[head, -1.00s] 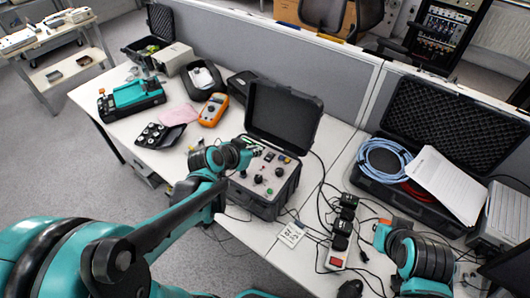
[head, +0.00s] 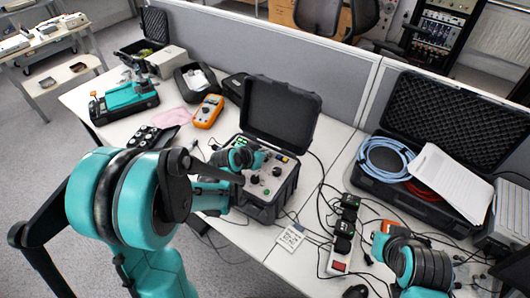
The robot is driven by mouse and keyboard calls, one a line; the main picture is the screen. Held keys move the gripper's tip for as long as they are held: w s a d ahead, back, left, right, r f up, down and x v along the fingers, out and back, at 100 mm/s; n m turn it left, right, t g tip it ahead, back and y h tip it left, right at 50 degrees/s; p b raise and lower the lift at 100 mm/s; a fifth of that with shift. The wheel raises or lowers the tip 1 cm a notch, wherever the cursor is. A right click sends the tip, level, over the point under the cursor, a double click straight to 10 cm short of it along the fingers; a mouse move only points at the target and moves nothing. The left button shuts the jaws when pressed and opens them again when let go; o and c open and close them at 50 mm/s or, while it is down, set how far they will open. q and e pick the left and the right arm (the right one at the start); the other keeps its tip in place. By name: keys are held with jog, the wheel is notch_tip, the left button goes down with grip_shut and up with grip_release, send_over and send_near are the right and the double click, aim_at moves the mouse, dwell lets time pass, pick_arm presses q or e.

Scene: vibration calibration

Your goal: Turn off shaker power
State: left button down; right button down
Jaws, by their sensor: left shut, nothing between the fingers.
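The shaker control box (head: 262,200) is an open black case on the desk, with its lid raised at the back. Its light panel (head: 268,182) carries a green knob, dark knobs and small coloured parts. The panel's left part is covered by my arm. My right arm shows at the lower right, but its gripper is not visible.
A power strip (head: 340,262) with a red switch and black plugs stands right of the box among loose cables. An open case (head: 372,180) with blue cable and papers is farther right. An orange multimeter (head: 208,111) lies to the left. A grey partition closes the back.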

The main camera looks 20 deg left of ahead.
pick_arm(q)
jog(key=shift+w+f+b, duration=0.15)
jog(key=shift+f+b, duration=0.2)
jog(key=shift+b, duration=0.1)
jog(key=shift+r, duration=0.15)
jog(key=shift+d, duration=0.1)
jog(key=shift+w+d+r+p, duration=0.1)
jog(key=shift+w+p, duration=0.05)
jog(key=shift+w, duration=0.2)
jog(key=shift+w+d+r+p, duration=0.1)
jog(key=shift+w+p, duration=0.05)
jog(key=shift+w, duration=0.2)
